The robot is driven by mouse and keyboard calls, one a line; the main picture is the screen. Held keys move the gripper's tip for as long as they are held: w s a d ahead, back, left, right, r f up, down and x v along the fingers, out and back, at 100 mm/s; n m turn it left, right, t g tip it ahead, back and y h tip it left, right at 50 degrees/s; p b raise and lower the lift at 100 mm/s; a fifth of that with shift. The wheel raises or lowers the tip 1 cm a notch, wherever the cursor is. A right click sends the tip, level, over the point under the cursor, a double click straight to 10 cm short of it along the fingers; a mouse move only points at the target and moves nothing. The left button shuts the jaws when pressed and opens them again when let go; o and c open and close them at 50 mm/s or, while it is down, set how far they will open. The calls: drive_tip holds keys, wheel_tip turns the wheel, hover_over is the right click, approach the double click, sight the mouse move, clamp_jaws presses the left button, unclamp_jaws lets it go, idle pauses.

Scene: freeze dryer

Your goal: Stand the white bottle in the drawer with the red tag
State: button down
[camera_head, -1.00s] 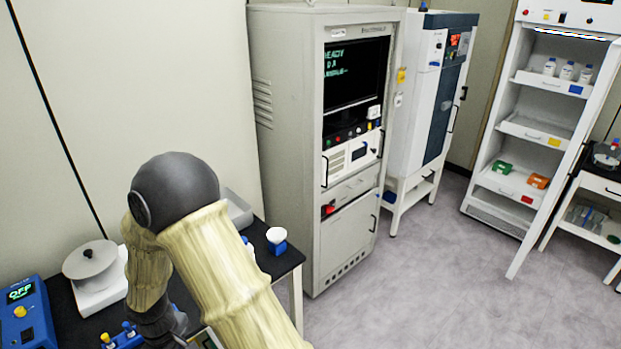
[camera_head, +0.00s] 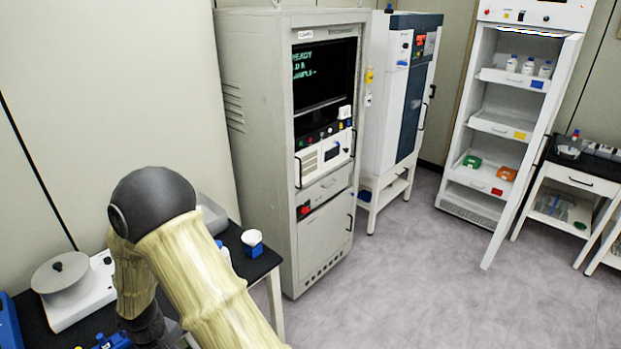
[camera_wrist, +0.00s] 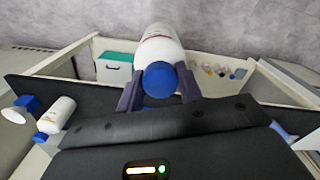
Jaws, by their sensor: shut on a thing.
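In the wrist view my gripper (camera_wrist: 160,85) is shut on a white bottle (camera_wrist: 160,45) with a blue cap. The cap faces the wrist camera and the bottle is held over the dark bench edge. In the head view my arm hides the gripper and this bottle. The drawer with the red tag (camera_head: 482,181) is the lowest of three pulled-out drawers in the tall open white cabinet at the right.
The cabinet door (camera_head: 530,150) stands open to the right. A blue-tagged drawer (camera_head: 509,80) above holds several white bottles; a yellow-tagged one (camera_head: 490,122) looks empty. A grey rack (camera_head: 250,150) stands beside the black bench (camera_head: 262,262). Another white bottle (camera_wrist: 57,115) is on the bench. Open floor lies between.

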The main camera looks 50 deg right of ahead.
drive_tip(key=w+d+f+m+b, duration=0.1)
drive_tip(key=w+d+f+m, duration=0.2)
drive_tip(key=d+f, duration=0.3)
drive_tip(key=shift+d+f+m, duration=0.2)
drive_tip(key=shift+d+m, duration=0.05)
drive_tip(key=shift+m, duration=0.45)
drive_tip(key=shift+d, duration=0.1)
